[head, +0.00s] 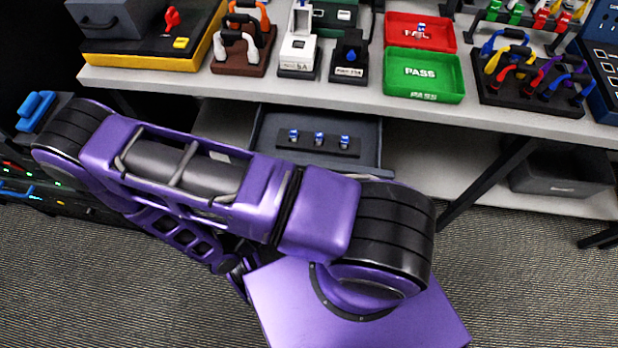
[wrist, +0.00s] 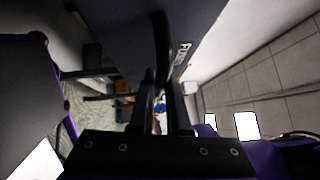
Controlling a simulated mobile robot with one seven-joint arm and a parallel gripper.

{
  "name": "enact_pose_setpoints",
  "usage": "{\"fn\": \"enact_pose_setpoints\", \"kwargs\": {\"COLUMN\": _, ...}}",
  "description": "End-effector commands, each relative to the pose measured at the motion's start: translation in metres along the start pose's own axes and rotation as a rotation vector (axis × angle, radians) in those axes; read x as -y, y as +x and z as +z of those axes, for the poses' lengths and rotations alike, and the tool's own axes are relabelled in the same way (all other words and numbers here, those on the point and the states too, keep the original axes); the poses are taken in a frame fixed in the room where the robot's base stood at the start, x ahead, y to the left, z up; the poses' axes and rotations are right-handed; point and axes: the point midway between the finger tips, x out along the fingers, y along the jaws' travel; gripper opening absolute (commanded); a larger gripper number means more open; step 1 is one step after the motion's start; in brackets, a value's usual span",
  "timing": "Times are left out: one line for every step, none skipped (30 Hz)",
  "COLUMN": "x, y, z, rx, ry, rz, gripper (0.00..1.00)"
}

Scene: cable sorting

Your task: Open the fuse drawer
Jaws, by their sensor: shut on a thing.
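The fuse drawer (head: 369,133) is pulled out below the tabletop in the head view, and its inside shows. Several small blue and white fuses (head: 319,139) stand in a dark strip in it. My arm covers the drawer's front in that view and hides my gripper. In the wrist view, the grey drawer front (wrist: 203,22) carries a white label, partly readable as "FUSES". A dark bar handle (wrist: 162,40) stands out from it. My gripper (wrist: 161,92) is shut on the handle, with its fingers on either side.
The tabletop (head: 330,97) above holds a red tray (head: 400,32), a green PASS tray (head: 420,75), a cable rack (head: 530,92) and several devices. A table leg (head: 485,185) stands right of the drawer, with a grey bin (head: 562,178) beyond. Carpet (head: 530,290) at the lower right is clear.

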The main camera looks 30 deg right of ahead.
Motion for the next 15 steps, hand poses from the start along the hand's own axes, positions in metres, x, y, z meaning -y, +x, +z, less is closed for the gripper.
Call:
{"fn": "enact_pose_setpoints", "kwargs": {"x": -0.0001, "y": -0.0011, "z": -0.0002, "rx": 0.001, "ry": 0.0, "rz": 0.001, "gripper": 0.0}}
{"fn": "enact_pose_setpoints", "kwargs": {"x": 0.0, "y": -0.0013, "z": -0.0004, "rx": 0.001, "ry": 0.0, "rz": 0.001, "gripper": 0.0}}
{"fn": "enact_pose_setpoints", "kwargs": {"x": 0.0, "y": -0.0013, "z": -0.0005, "rx": 0.001, "ry": 0.0, "rz": 0.001, "gripper": 0.0}}
{"fn": "enact_pose_setpoints", "kwargs": {"x": 0.0, "y": -0.0013, "z": -0.0005, "rx": 0.001, "ry": 0.0, "rz": 0.001, "gripper": 0.0}}
{"fn": "enact_pose_setpoints", "kwargs": {"x": 0.0, "y": -0.0013, "z": -0.0005, "rx": 0.001, "ry": 0.0, "rz": 0.001, "gripper": 0.0}}
{"fn": "enact_pose_setpoints", "kwargs": {"x": 0.0, "y": -0.0013, "z": -0.0004, "rx": 0.001, "ry": 0.0, "rz": 0.001, "gripper": 0.0}}
{"fn": "enact_pose_setpoints", "kwargs": {"x": 0.0, "y": -0.0012, "z": -0.0004, "rx": 0.001, "ry": 0.0, "rz": 0.001, "gripper": 0.0}}
{"fn": "enact_pose_setpoints", "kwargs": {"x": 0.0, "y": -0.0012, "z": -0.0003, "rx": 0.001, "ry": 0.0, "rz": 0.001, "gripper": 0.0}}
{"fn": "enact_pose_setpoints", "kwargs": {"x": 0.0, "y": -0.0012, "z": -0.0003, "rx": 0.001, "ry": 0.0, "rz": 0.001, "gripper": 0.0}}
{"fn": "enact_pose_setpoints", "kwargs": {"x": 0.0, "y": -0.0012, "z": -0.0003, "rx": 0.001, "ry": 0.001, "rz": 0.001, "gripper": 0.0}}
{"fn": "enact_pose_setpoints", "kwargs": {"x": 0.0, "y": -0.0011, "z": -0.0002, "rx": 0.001, "ry": 0.001, "rz": 0.001, "gripper": 0.18}}
{"fn": "enact_pose_setpoints", "kwargs": {"x": 0.0, "y": -0.0011, "z": -0.0002, "rx": 0.001, "ry": 0.001, "rz": 0.001, "gripper": 0.26}}
{"fn": "enact_pose_setpoints", "kwargs": {"x": 0.0, "y": -0.0011, "z": -0.0002, "rx": 0.001, "ry": 0.001, "rz": 0.001, "gripper": 0.31}}
{"fn": "enact_pose_setpoints", "kwargs": {"x": 0.0, "y": -0.001, "z": -0.0003, "rx": 0.001, "ry": 0.001, "rz": 0.001, "gripper": 0.36}}
{"fn": "enact_pose_setpoints", "kwargs": {"x": 0.0, "y": -0.001, "z": -0.0003, "rx": 0.001, "ry": 0.0, "rz": 0.001, "gripper": 0.44}}
